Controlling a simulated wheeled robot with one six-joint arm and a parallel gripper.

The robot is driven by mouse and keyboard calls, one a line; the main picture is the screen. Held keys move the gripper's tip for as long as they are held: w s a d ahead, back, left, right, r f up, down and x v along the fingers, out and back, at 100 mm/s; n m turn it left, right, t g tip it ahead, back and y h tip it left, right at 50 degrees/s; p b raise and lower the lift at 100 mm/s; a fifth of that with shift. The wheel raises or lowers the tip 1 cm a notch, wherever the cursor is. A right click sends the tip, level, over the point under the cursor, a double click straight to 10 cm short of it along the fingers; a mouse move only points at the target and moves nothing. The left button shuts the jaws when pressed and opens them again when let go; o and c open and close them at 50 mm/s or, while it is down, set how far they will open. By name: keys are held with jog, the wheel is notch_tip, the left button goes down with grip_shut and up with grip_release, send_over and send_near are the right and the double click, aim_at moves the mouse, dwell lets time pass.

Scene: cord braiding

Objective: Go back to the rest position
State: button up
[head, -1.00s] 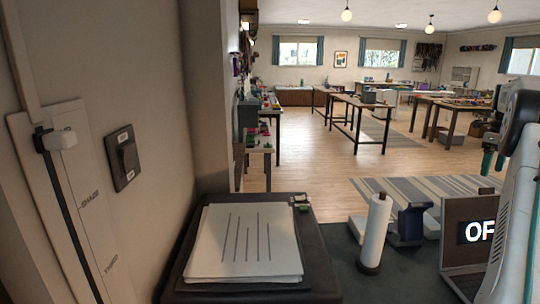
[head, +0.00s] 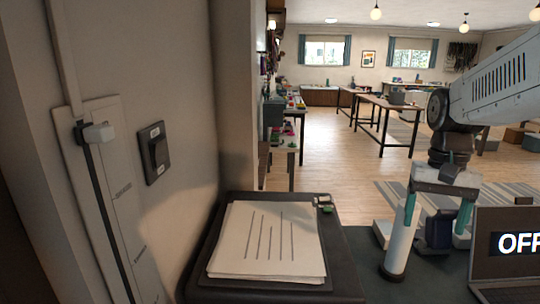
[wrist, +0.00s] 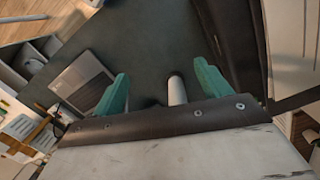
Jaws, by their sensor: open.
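My gripper (head: 437,218) hangs at the right of the head view, its two teal fingers pointing down and spread apart. It is open with nothing gripped. In the wrist view the fingers (wrist: 162,75) also stand wide apart. A white roll (head: 398,254) stands upright behind the left finger in the head view, partly covered by it. In the wrist view the roll (wrist: 177,91) shows between the fingers, and I see no contact.
A stack of paper with dark lines (head: 266,264) lies on a dark stand (head: 344,277) at the wall. A laptop (head: 505,276) reading "OFF" is at right. A wall slider (head: 97,134) and switch (head: 154,153) are at left. Open floor lies beyond.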

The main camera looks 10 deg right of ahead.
jog(key=s+a+f+n+t, duration=0.2)
jog(key=s+a+n, duration=0.4)
jog(key=s+a, duration=0.6)
jog(key=shift+s+a, duration=0.15)
jog(key=shift+a, duration=0.7)
